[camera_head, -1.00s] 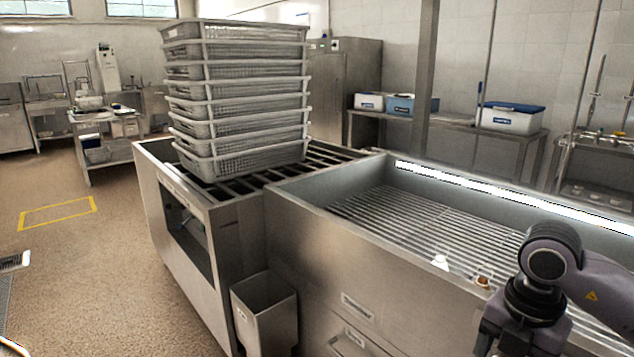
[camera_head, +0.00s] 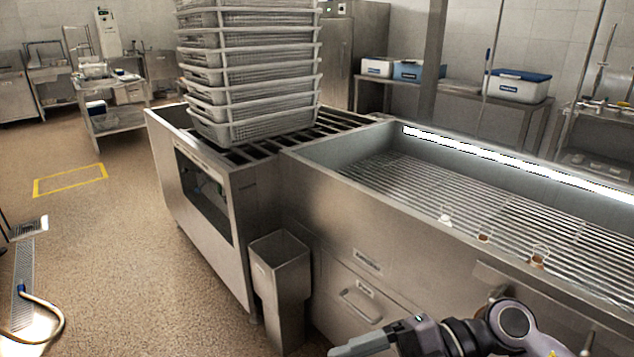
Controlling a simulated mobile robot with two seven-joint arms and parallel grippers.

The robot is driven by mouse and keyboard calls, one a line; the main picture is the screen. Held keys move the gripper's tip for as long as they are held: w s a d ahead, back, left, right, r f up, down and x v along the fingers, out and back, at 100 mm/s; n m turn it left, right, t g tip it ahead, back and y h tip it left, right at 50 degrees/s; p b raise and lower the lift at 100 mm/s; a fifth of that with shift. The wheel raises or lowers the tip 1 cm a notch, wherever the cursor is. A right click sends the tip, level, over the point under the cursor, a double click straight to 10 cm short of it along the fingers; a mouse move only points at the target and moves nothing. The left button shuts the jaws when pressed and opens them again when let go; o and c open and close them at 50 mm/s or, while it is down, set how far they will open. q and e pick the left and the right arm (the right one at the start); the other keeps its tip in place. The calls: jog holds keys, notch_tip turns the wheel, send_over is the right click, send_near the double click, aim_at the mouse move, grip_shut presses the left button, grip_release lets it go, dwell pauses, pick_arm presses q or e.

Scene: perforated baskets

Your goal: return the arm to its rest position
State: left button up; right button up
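My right arm comes in from the bottom right corner, in front of the steel sink unit. Its gripper (camera_head: 360,345) points left at the bottom edge of the head view. It is partly cut off, and I cannot tell whether its fingers are open or shut. I see nothing held in the part that shows. My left arm and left gripper are not in view.
A tall stack of grey perforated baskets (camera_head: 250,88) stands on the slatted part of the steel unit. The steel basin (camera_head: 380,185) holds a few small items on its rack. A steel bin (camera_head: 280,270) hangs at the front. Open floor (camera_head: 130,250) lies left.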

notch_tip(320, 180, up, 4)
jog(key=w+a+m+t+y+p, duration=0.1)
jog(key=m+t+y, duration=0.3)
jog(key=y, duration=0.1)
jog(key=w+d+f+m+t+h+p, duration=0.2)
jog(key=w+d+m+t+h, duration=0.25)
jog(key=m+t, duration=0.85)
jog(key=s+d+f+m+t+h+p, duration=0.1)
jog(key=s+d+f+m+h, duration=0.1)
jog(key=d+f+m+h, duration=0.85)
jog(key=s+f+g+h+p, duration=0.1)
jog(key=s+f+g+h, duration=0.1)
jog(key=s+f+g, duration=0.3)
jog(key=s+d+f, duration=0.1)
jog(key=s+f, duration=0.3)
jog(key=f, duration=0.2)
jog(key=shift+s+f+h, duration=0.2)
jog(key=shift+f+h, duration=0.15)
jog(key=shift+h, duration=0.05)
jog(key=shift+m, duration=0.25)
